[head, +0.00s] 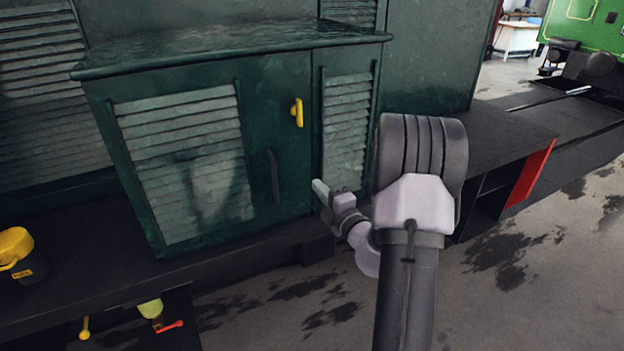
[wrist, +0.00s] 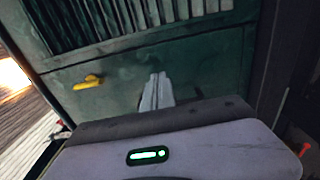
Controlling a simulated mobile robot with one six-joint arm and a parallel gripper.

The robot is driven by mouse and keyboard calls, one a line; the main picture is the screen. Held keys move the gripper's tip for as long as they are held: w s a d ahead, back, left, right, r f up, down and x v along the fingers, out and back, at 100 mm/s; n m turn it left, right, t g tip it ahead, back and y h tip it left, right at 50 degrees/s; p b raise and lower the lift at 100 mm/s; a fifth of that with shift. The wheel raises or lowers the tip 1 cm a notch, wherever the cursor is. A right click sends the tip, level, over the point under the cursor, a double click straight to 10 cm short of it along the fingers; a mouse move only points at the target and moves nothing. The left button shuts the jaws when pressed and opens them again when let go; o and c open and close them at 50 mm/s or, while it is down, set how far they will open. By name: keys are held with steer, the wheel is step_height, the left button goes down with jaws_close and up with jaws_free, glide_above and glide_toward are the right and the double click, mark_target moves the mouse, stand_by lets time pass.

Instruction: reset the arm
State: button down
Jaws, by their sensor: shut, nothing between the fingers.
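My arm is stretched forward from the lower right of the head view. My gripper (head: 320,189) is in front of the dark green cabinet (head: 275,85), low and near its right-hand louvred panel. In the wrist view the two fingers of my gripper (wrist: 157,86) lie together, with nothing between them. They point at the green panel; whether they touch it I cannot tell. A yellow latch (head: 297,112) is on the cabinet front, above and left of the gripper. It also shows in the wrist view (wrist: 90,82). The cabinet door looks closed.
A dark bar handle (head: 273,177) is on the cabinet door. A red-sided open box (head: 530,174) is at right. Stained floor lies open at lower right.

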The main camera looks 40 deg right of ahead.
steer(key=s, duration=0.5)
steer(key=w+a+r+n+y, duration=0.2)
steer(key=a+n+y, duration=0.25)
steer(key=a, duration=0.25)
steer(key=w+a+r+n+y, duration=0.2)
steer(key=a+n+y, duration=0.1)
steer(key=a+n, duration=0.3)
steer(key=s+a+r+n+g+y+b, duration=0.1)
steer(key=s+a+n+g+y, duration=0.25)
steer(key=a+n, duration=0.4)
steer(key=s+a+r+n+g+y+b, duration=0.1)
steer(key=s+a+n+g+y, duration=0.25)
steer(key=a, duration=0.75)
steer(key=s+a+f+n+g+h+b, duration=0.25)
steer(key=s+a+n+g, duration=0.6)
steer(key=n, duration=0.85)
steer(key=s+d+n+t+h, duration=0.3)
steer(key=s+d+n+h, duration=0.2)
steer(key=n, duration=0.8)
steer(key=shift+s+h, duration=0.8)
steer(key=shift+s, duration=0.25)
